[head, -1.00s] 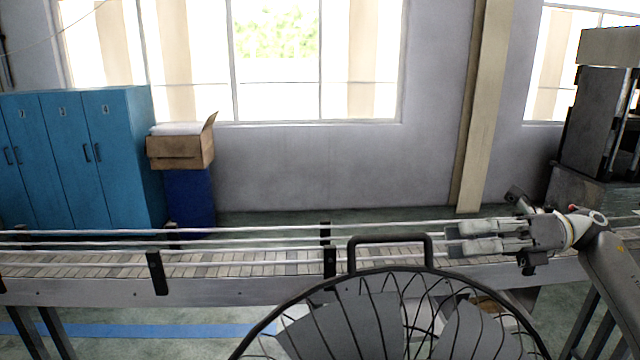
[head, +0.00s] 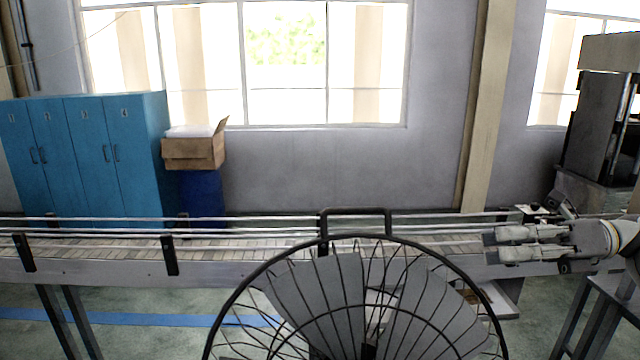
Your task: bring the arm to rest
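My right gripper (head: 490,246) shows at the right, in front of and above the conveyor's right part, with its fingers pointing left. The two grey fingers lie side by side with a narrow gap between them, and nothing shows in the gap. My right arm runs out of the picture at the right edge. My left gripper and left arm are not in view. No oil container shows.
A round black wire-cage fan (head: 357,243) stands close in the bottom middle. The conveyor (head: 110,270) with rails runs across behind it. Blue lockers (head: 85,160), a cardboard box (head: 195,152) on a blue bin (head: 202,195) and a dark machine (head: 592,125) stand farther back.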

